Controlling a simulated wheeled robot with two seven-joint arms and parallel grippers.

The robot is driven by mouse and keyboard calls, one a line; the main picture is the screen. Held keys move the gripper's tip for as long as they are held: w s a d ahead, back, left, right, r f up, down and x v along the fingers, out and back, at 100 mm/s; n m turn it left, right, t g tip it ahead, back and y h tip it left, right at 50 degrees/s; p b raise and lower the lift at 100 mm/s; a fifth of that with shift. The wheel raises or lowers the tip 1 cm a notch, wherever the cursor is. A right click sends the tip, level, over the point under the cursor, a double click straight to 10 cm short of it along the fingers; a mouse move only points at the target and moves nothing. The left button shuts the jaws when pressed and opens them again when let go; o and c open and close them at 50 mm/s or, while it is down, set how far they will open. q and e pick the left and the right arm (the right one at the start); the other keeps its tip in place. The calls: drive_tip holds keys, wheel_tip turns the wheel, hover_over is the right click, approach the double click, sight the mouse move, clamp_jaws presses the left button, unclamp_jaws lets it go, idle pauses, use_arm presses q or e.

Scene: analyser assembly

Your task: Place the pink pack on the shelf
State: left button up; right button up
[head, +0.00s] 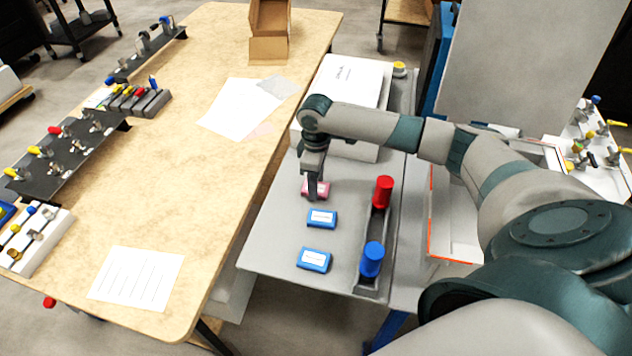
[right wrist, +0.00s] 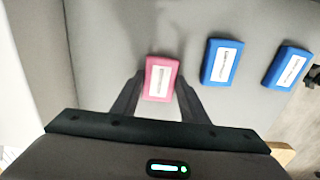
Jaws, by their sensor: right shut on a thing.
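The pink pack (head: 319,188) lies on the grey shelf (head: 270,235), behind two blue packs. It has a white label and also shows in the right wrist view (right wrist: 160,78). My right gripper (head: 313,190) points down at it, with one finger on each side of the pack in the right wrist view (right wrist: 158,95). It is shut on the pink pack. I cannot tell whether the pack touches the shelf surface or is slightly above it. My left gripper is not in view.
Two blue packs (head: 321,218) (head: 314,259) lie in front of the pink one. A dark rack with a red cap (head: 383,191) and a blue cap (head: 372,259) stands to the right. A white box (head: 352,85) is behind. The wooden table (head: 190,180) is left.

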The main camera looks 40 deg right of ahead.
drive_tip(key=o, duration=1.1)
drive_tip(key=shift+f, duration=0.1)
drive_tip(key=shift+c, duration=0.2)
wheel_tip(320, 180, up, 12)
drive_tip(key=b, duration=0.3)
